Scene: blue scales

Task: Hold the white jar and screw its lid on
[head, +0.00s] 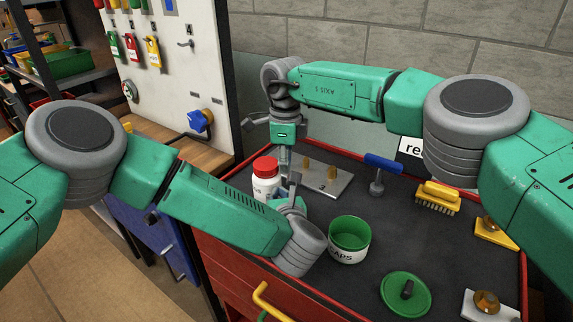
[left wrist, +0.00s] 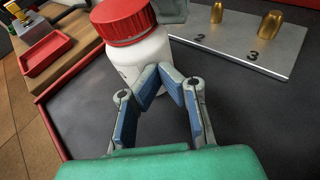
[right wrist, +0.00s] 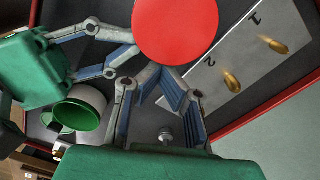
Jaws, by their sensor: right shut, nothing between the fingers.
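The white jar (head: 265,187) stands upright at the left of the dark bench top; it also shows in the left wrist view (left wrist: 150,53). Its red lid (head: 265,166) sits on its mouth; I cannot tell how tight. The lid hides the jar in the right wrist view (right wrist: 176,30). My left gripper (left wrist: 163,75) has its fingertips drawn together in front of the jar's lower side, not around it. My right gripper (right wrist: 160,68) points down beside the lid, its fingertips together and empty.
Red edging borders the bench.

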